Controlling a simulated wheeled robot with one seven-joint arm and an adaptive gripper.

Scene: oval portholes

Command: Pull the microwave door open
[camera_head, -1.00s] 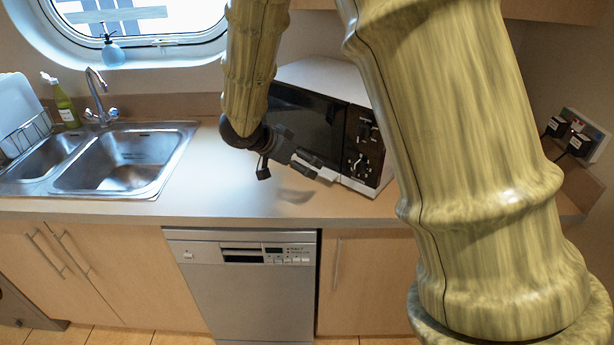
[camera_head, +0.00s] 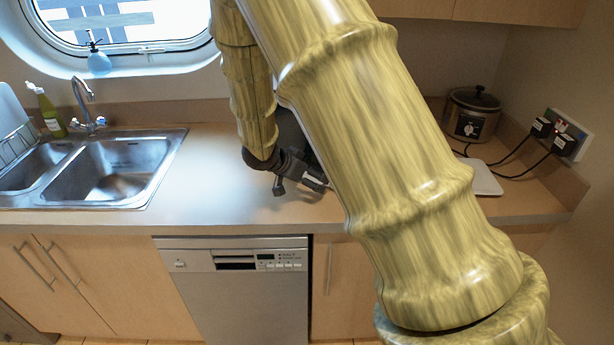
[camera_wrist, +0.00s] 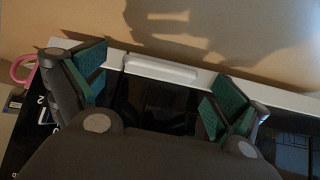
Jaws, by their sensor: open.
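The microwave is mostly hidden behind my arm in the head view; a dark bit of it (camera_head: 290,132) shows between my arm links. In the wrist view its dark glossy front (camera_wrist: 155,103) and a pale edge strip are close. A short white handle bar (camera_wrist: 160,69) lies along that strip. My gripper (camera_head: 305,185) is low over the counter by the microwave's front. In the wrist view my gripper (camera_wrist: 158,90) is open, its green-padded fingers spread on either side of the handle. Neither finger visibly grips it; I cannot tell whether they touch the front.
The counter (camera_head: 210,195) is clear left of my gripper, up to the sink (camera_head: 110,170). A slow cooker (camera_head: 472,115), a flat white object (camera_head: 484,178) and plugged-in cables stand at the right. A dishwasher (camera_head: 240,290) is below. Something pink (camera_wrist: 23,70) shows at the wrist view's left.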

